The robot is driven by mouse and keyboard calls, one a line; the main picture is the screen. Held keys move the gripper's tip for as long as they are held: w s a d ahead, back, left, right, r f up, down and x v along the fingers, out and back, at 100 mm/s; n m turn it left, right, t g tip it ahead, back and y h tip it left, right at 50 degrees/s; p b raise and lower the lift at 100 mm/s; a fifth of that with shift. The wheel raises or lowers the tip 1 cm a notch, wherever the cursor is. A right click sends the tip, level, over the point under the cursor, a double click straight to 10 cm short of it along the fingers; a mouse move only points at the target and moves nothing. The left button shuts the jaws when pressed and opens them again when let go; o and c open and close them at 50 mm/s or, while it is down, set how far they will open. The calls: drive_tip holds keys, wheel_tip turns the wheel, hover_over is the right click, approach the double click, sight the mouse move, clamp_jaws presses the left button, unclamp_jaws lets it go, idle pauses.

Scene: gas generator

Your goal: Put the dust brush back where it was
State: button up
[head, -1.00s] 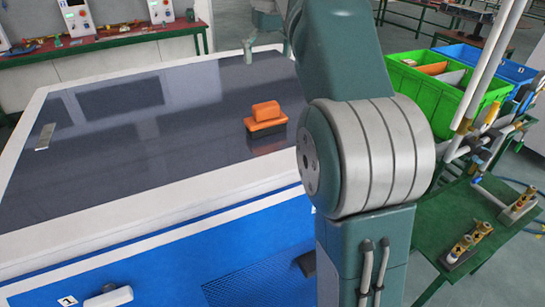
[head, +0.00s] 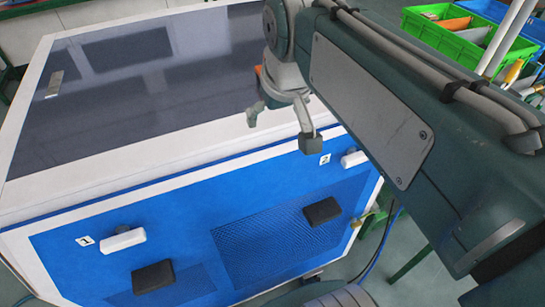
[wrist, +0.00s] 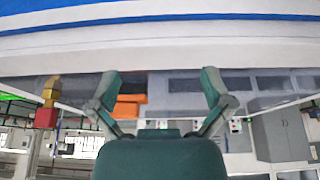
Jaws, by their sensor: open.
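The orange block-shaped thing, which looks like the dust brush (wrist: 128,106), lies on the dark top of the blue-and-white generator housing (head: 150,75). In the head view it is almost wholly hidden behind my arm; only a bit of orange shows. My gripper (head: 282,128) is open and empty, near the housing's front top edge, between the camera and the brush. In the wrist view my gripper (wrist: 160,84) has its fingers wide apart, and the brush shows beyond them, beside the left finger and partly hidden by it.
The housing's front has white handles (head: 122,240) labelled 1 and 2 and black handles (head: 153,277). A green bin (head: 465,38) with orange and grey contents stands at the upper right. The left part of the housing top is mostly clear.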

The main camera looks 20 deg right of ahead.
drive_tip(key=s+a+f+t, duration=0.1)
drive_tip(key=s+f, duration=0.6)
drive_tip(key=f, duration=0.2)
drive_tip(key=shift+a+f, duration=0.2)
drive_tip(key=shift+a, duration=0.15)
drive_tip(key=shift+d, duration=0.1)
idle(0.8)
